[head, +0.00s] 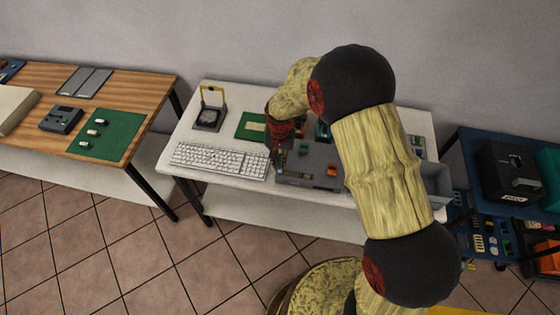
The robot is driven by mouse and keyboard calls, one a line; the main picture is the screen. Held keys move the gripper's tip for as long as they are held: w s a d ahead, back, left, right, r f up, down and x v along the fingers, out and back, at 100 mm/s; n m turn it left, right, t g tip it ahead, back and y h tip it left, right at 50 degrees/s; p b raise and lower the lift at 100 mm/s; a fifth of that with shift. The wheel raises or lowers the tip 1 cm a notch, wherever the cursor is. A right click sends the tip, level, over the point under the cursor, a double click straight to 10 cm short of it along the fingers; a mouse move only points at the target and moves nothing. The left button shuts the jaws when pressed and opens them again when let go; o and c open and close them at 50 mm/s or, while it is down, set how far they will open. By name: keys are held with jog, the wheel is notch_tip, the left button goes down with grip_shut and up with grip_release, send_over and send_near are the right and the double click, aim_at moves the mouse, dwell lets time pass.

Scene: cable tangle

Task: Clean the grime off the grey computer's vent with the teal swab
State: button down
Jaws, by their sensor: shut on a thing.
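The grey computer (310,168) lies on the white table, partly hidden behind my arm. My gripper (279,157) points down at the computer's left end, close to the keyboard's right end. It is shut on a thin teal item, which looks like the teal swab (280,162); only a small part of it shows. I cannot tell whether the swab's tip touches the computer. The vent and its grime are too small or hidden to make out.
A white keyboard (220,160) lies left of the computer. Behind it are a black device with a yellow frame (209,117) and a green board (251,126). A grey bin (436,184) is at the right. A wooden table (150,90) and a dark blue table (470,150) flank the white one.

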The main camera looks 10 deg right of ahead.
jog(key=shift+s+d+f, duration=0.1)
jog(key=shift+s+d, duration=0.2)
jog(key=shift+d, duration=0.4)
jog(key=shift+d, duration=0.2)
jog(key=shift+s+d, duration=0.15)
jog(key=shift+d, duration=0.35)
dwell(0.4)
jog(key=shift+s+d, duration=0.3)
jog(key=shift+d, duration=0.4)
jog(key=shift+s+d, duration=0.15)
jog(key=shift+d, duration=0.45)
jog(key=shift+d+p, duration=0.15)
jog(key=shift+p, duration=0.15)
